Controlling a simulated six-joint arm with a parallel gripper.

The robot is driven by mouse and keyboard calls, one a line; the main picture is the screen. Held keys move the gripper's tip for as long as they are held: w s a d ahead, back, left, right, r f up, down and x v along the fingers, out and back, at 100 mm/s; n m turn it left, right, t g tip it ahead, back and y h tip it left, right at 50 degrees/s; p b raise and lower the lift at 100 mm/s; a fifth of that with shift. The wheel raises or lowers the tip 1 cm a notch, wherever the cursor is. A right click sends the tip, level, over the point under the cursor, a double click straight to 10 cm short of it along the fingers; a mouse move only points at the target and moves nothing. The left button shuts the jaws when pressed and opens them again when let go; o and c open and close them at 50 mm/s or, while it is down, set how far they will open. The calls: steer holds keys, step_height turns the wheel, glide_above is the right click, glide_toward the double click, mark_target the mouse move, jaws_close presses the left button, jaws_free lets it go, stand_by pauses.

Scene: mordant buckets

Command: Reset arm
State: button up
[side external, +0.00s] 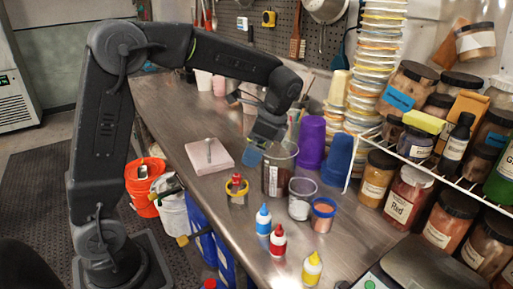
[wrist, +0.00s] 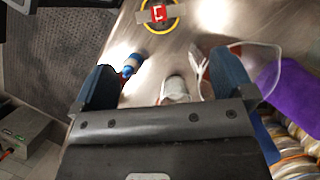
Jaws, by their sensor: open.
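My gripper (side external: 253,152) is over the metal bench, its blue fingertips beside a clear measuring cup (side external: 280,172). In the wrist view my gripper (wrist: 165,76) has its two dark blue fingers spread wide, with nothing held between them. The clear cup's rim (wrist: 244,44) is close to the right finger there; I cannot tell whether they touch. My arm is bent at the elbow and reaches out over the bench.
Purple (side external: 311,143) and blue (side external: 338,158) cups stand right of the gripper, by a tall lid stack (side external: 373,60) and a wire shelf (side external: 430,168) of jars. Small squeeze bottles (side external: 277,241) stand nearer.

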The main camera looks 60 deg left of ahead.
steer(key=s+d+r+n+t+h, duration=0.1)
steer(key=s+d+n+t, duration=0.3)
steer(key=s, duration=0.4)
steer(key=s+d+r+n+t+h, duration=0.2)
steer(key=s+d+n+t, duration=0.2)
steer(key=s, duration=0.4)
steer(key=shift+s+r+n+t, duration=0.4)
steer(key=shift+n, duration=0.1)
steer(key=shift+d, duration=0.1)
